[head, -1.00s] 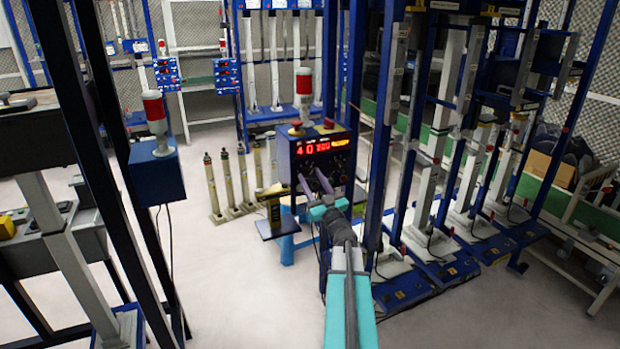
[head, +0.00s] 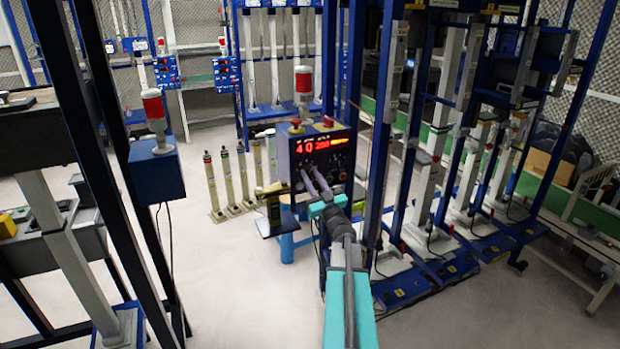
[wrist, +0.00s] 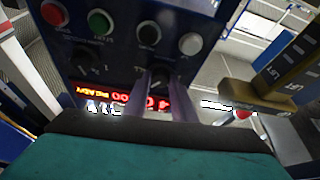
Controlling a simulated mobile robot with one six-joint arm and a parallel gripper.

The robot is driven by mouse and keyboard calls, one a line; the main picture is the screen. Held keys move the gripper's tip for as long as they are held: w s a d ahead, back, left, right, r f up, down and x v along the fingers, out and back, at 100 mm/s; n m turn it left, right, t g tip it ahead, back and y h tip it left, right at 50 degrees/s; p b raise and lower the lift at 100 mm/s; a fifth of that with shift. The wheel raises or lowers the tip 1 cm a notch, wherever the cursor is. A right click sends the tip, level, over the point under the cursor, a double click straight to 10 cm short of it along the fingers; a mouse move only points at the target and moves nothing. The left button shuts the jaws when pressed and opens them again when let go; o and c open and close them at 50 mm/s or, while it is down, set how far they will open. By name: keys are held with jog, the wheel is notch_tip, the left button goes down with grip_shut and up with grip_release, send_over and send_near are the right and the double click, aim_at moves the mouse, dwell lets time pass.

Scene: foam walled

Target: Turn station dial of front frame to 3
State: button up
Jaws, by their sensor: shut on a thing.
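The blue control box (head: 318,150) of the front frame shows a lit red display (head: 318,145) that begins with 4 and 0. My gripper (head: 316,180) reaches up to the lower part of its front face. In the wrist view the panel appears upside down. My gripper's two grey fingers (wrist: 157,92) are shut on a dark dial (wrist: 158,74), one finger on each side. Its pointer and markings are too small to read. A second dark dial (wrist: 88,66) sits apart to the left. The wrist view also shows the display (wrist: 125,97), partly hidden by the fingers.
Red (wrist: 54,12), green (wrist: 100,21), black (wrist: 149,33) and white (wrist: 190,43) buttons sit close to the dials. Blue uprights (head: 380,150) stand close to the right of my arm. Open floor lies to the left.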

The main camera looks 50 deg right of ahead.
jog(key=shift+w+n+y, duration=0.15)
jog(key=shift+n+y, duration=0.15)
jog(key=shift+n, duration=0.1)
jog(key=n+y+b, duration=0.1)
jog(key=n, duration=0.1)
jog(key=n+y+b, duration=0.1)
jog(key=n, duration=0.2)
jog(key=shift+d+t+y+b, duration=0.1)
jog(key=shift+t+y+b, duration=0.2)
jog(key=shift+y, duration=0.1)
jog(key=shift+r+n+y+b, duration=0.15)
jog(key=shift+n+y, duration=0.35)
jog(key=shift+n, duration=0.75)
jog(key=shift+r+n+y+b, duration=0.15)
jog(key=shift+n+y, duration=0.35)
jog(key=shift+n, duration=0.75)
jog(key=shift+f, duration=0.1)
jog(key=o, duration=1.1)
jog(key=shift+c, duration=0.2)
jog(key=shift+f, duration=0.15)
